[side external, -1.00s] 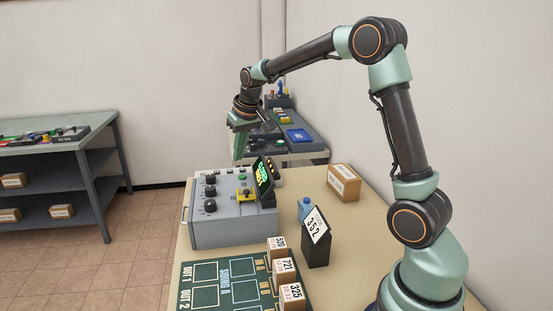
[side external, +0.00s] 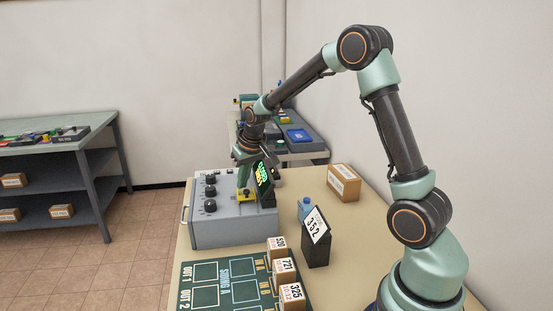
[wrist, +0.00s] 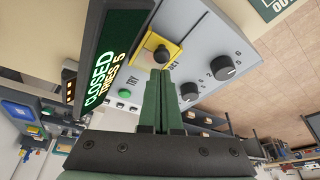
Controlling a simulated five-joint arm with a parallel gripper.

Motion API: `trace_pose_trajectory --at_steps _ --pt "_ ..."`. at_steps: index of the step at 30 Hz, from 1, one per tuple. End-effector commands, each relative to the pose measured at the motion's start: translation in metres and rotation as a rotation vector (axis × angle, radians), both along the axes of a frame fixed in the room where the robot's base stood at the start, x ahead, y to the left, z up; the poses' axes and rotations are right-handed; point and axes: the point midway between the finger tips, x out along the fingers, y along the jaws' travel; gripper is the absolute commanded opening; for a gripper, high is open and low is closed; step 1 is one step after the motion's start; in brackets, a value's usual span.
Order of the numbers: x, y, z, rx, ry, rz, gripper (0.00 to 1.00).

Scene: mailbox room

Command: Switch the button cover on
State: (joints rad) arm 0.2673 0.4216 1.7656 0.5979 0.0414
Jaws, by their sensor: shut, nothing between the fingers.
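The button cover is a small yellow piece (side external: 246,196) on top of the grey control box (side external: 232,227). In the wrist view the yellow piece (wrist: 173,53) surrounds a dark round button or knob, and I cannot tell clearly whether the cover is raised. My gripper (side external: 243,184) points down over the box, close to the yellow piece. In the wrist view my gripper (wrist: 161,72) is shut and empty, its fingertips just beside the yellow piece; contact cannot be judged.
A tilted display (wrist: 102,62) reads "CLOSED TRIES 5" beside the cover. Several black knobs (wrist: 228,67) and a green button (wrist: 124,92) are nearby. A black sign stand (side external: 316,248) and a cardboard box (side external: 343,182) stand right of the control box.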

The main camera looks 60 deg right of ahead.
Motion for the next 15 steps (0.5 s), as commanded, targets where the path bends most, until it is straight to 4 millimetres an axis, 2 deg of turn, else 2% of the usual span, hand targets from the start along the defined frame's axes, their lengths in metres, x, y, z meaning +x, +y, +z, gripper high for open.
trace_pose_trajectory --at_steps 11,15 --pt "-0.002 0.001 0.000 0.000 0.001 0.000 0.00" --pt "-0.011 0.011 0.000 0.004 0.001 0.004 0.00"
